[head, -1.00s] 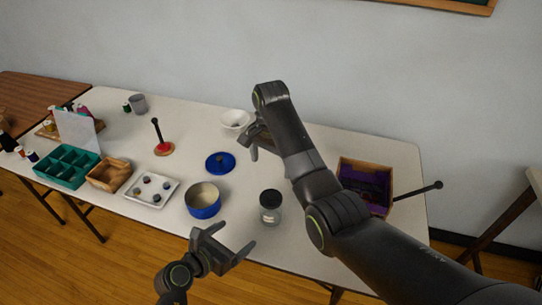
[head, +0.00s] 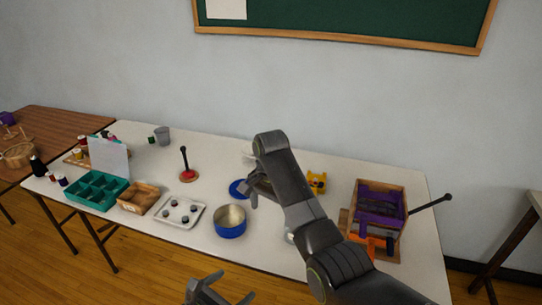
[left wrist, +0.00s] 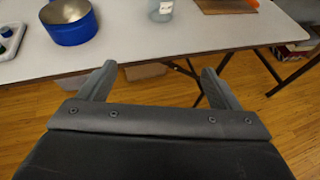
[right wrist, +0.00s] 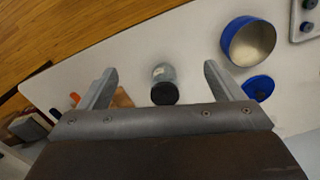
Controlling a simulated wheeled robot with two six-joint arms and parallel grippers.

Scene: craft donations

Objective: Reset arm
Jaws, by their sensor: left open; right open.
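My left gripper (head: 222,292) is open and empty at the bottom edge of the head view, in front of the table. In the left wrist view, its two fingers (left wrist: 158,72) stand apart over the floor and table edge. My right gripper (head: 252,193) is above the table near the blue lid (head: 238,188). In the right wrist view, its fingers (right wrist: 160,70) are apart with nothing held. A glass jar with a dark lid (right wrist: 164,92) shows below between them; my right arm mostly hides it in the head view.
The white table (head: 275,256) carries a blue pot (head: 230,229), a white tray (head: 166,217), a teal divided box (head: 92,203), a wooden box (head: 137,205) and a red-based stand (head: 187,176). A wooden crate with purple contents (head: 402,227) stands right. A green board (head: 345,20) hangs behind.

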